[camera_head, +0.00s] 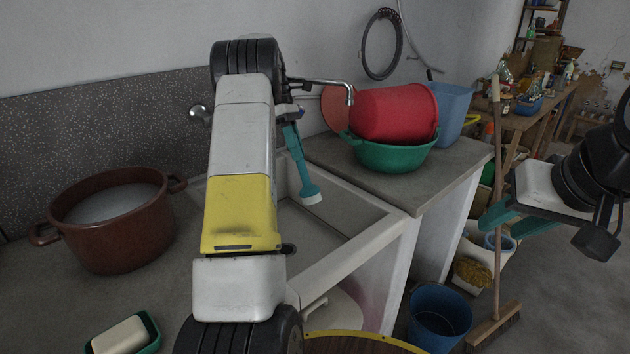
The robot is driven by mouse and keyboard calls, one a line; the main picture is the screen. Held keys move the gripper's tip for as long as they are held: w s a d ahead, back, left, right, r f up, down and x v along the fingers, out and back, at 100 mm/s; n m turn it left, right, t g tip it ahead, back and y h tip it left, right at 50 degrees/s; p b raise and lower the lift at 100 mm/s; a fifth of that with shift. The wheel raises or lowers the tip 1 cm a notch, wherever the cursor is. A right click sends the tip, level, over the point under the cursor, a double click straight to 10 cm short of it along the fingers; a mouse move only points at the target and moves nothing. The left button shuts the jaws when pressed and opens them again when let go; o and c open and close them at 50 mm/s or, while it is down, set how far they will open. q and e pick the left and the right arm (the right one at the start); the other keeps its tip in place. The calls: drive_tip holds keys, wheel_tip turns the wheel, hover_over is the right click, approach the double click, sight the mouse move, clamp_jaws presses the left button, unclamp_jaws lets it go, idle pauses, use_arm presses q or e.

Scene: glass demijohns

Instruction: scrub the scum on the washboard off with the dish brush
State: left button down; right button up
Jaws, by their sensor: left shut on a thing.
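My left gripper (287,112) is shut on the dish brush (296,152), near the tap. The brush is teal and hangs down, tilted, over the stone sink (345,262). Its pale bristle end (312,197) is at the bottom; I cannot tell if it touches anything. My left arm covers the left part of the sink. I cannot make out the washboard or any scum. My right gripper (512,222) is at the right edge, with teal fingers apart and nothing between them.
A brown pot (112,235) and a soap dish (150,332) are at left. A tap (325,83) reaches over the sink. Red (397,113) and green (392,155) basins sit on the counter behind. A blue bucket (437,315) and a broom (495,200) stand right.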

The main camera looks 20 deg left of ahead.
use_arm(q)
drive_tip(key=a+f+x, duration=0.1)
drive_tip(key=x, duration=1.6)
drive_tip(key=shift+w+a, duration=0.25)
drive_tip(key=shift+a, duration=0.15)
drive_tip(key=shift+s+d+f, duration=0.1)
drive_tip(key=shift+d, duration=0.1)
drive_tip(key=shift+s+a, duration=0.1)
drive_tip(key=s+a, duration=0.3)
drive_tip(key=s, duration=0.3)
drive_tip(key=shift+s+a, duration=0.25)
drive_tip(key=shift+a, duration=0.1)
idle(0.5)
drive_tip(key=shift+w, duration=0.1)
